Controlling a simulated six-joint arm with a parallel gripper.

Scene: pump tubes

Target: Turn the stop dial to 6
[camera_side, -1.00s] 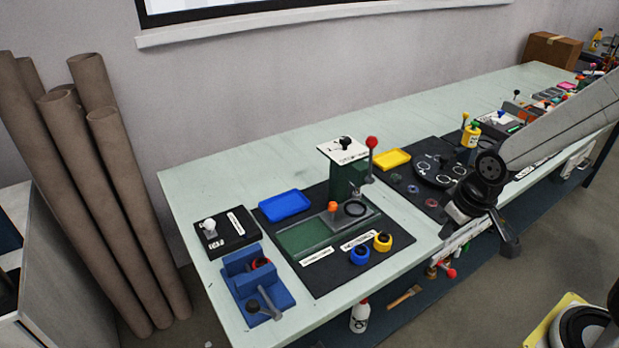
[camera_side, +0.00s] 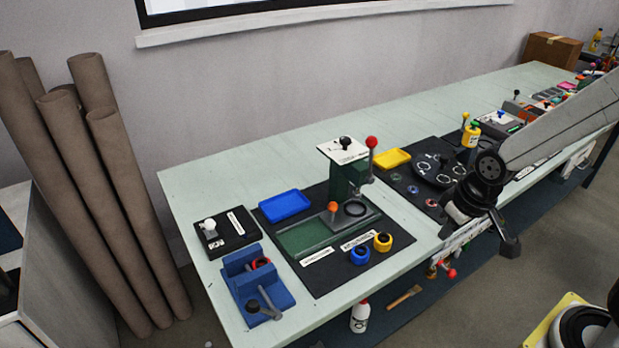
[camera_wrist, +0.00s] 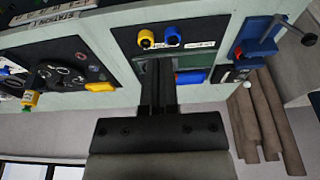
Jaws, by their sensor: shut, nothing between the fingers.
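The dial that looks like the stop dial is a black knob (camera_side: 345,143) on a white plate (camera_side: 331,150), on top of the green press (camera_side: 344,181) in the side view. Its markings are too small to read, so its setting cannot be told. My gripper (camera_wrist: 158,62) is shut and empty in the wrist view, its dark fingers reaching across the view of the press board. The dial is not visible there. In the side view my wrist is to the right of the press, clearly apart from the dial; the fingers are hard to make out.
A red-knobbed lever (camera_side: 371,142) stands close right of the dial. Blue and yellow rings (camera_side: 383,242) sit at the board's front. A blue tray (camera_side: 285,205), a yellow tray (camera_side: 393,159) and a blue fixture (camera_side: 256,285) surround it. The bench behind the press is clear.

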